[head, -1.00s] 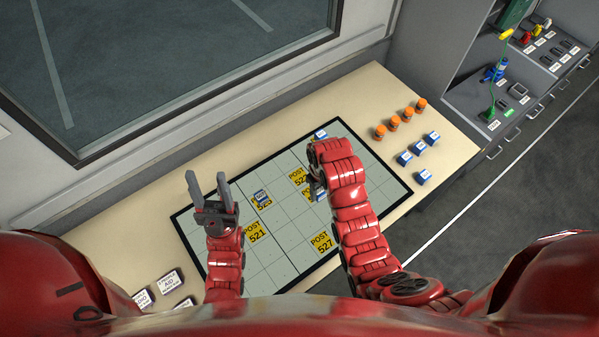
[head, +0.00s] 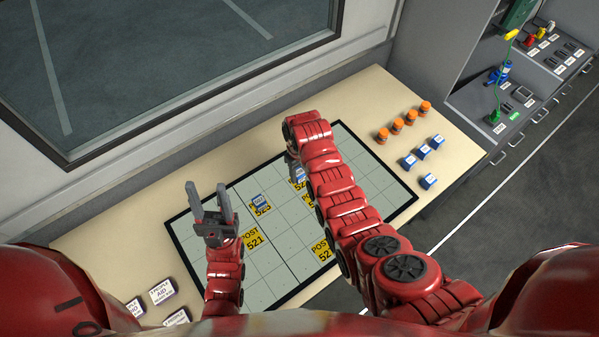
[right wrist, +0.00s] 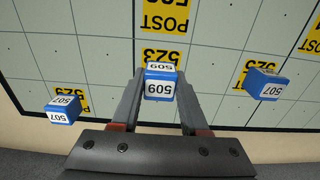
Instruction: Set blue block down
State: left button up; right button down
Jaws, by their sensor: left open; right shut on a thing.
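My right gripper (right wrist: 160,95) is shut on a blue block (right wrist: 159,82) with a white number label; the block is between the fingers, above the board near a yellow POST card (right wrist: 168,55). In the head view the held block (head: 299,175) shows beside my right arm, close to the board's upper part. Whether it touches the board cannot be told. My left gripper (head: 211,208) is open and empty over the board's left side. Another blue block (head: 259,200) sits at a yellow card on the gridded board (head: 270,265).
In the right wrist view, blue blocks stand left (right wrist: 63,108) and right (right wrist: 265,84) of the held one. Several orange cylinders (head: 397,126) and blue blocks (head: 424,152) stand on the table's right side. White-labelled boxes (head: 162,291) lie at lower left.

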jog(key=shift+f, duration=0.65)
jog(key=shift+f, duration=0.2)
jog(key=shift+c, duration=2.1)
grip_release()
jog(key=shift+r, duration=0.1)
